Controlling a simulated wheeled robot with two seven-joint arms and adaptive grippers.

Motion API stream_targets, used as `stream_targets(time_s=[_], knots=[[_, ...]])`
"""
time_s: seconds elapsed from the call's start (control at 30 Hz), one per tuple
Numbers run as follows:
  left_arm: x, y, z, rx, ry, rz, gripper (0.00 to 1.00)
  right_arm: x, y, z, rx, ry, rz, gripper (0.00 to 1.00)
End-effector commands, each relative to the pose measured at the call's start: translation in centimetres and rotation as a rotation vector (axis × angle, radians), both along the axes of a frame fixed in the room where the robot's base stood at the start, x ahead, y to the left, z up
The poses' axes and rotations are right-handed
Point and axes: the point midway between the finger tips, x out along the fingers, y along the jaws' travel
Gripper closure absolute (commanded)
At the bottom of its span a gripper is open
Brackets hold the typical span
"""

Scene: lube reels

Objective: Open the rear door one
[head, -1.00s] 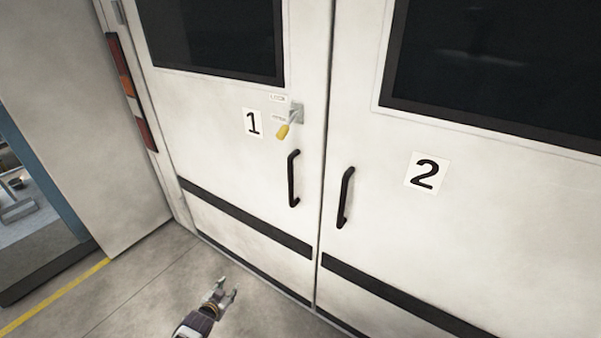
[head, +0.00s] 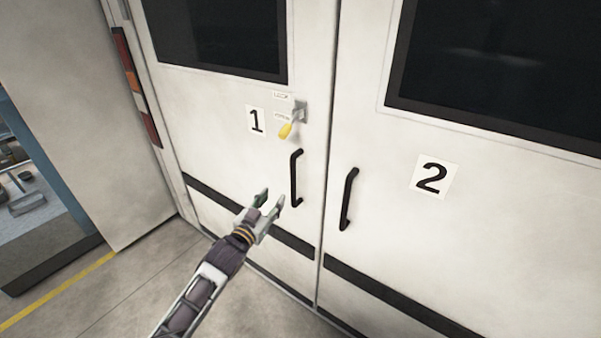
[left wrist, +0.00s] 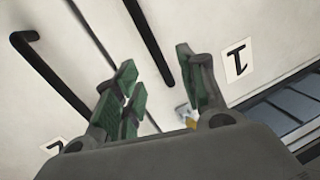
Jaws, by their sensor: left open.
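Rear door one (head: 222,120) is a white door with a "1" label and a dark window; it stands shut beside door two. Its black bar handle (head: 295,178) is upright near the door's right edge. A latch lever with a yellow grip (head: 286,130) sits above the handle and points down-left. My left gripper (head: 269,199) is open and empty, just left of the handle's lower end and apart from it in the picture. In the left wrist view the open fingers (left wrist: 160,82) show with door one's handle (left wrist: 150,42) beyond them. My right gripper is not in view.
Door two (head: 480,220), with its own black handle (head: 348,198), is shut to the right. A grey wall panel (head: 80,120) with a red and orange light strip (head: 135,85) stands at left. Bare floor (head: 150,290) lies in front.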

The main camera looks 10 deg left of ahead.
Motion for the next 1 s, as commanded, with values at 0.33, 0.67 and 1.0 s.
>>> stream_targets(time_s=[0.33,0.67,1.0], knots=[[-0.5,-0.5,2.3,-0.116,-0.004,0.000,0.59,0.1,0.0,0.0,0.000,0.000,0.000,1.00],[-0.5,-0.5,2.2,-0.152,0.003,0.001,0.59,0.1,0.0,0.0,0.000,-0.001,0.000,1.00],[-0.2,-0.5,2.2,-0.152,0.002,0.001,0.59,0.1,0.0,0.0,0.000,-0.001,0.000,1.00]])
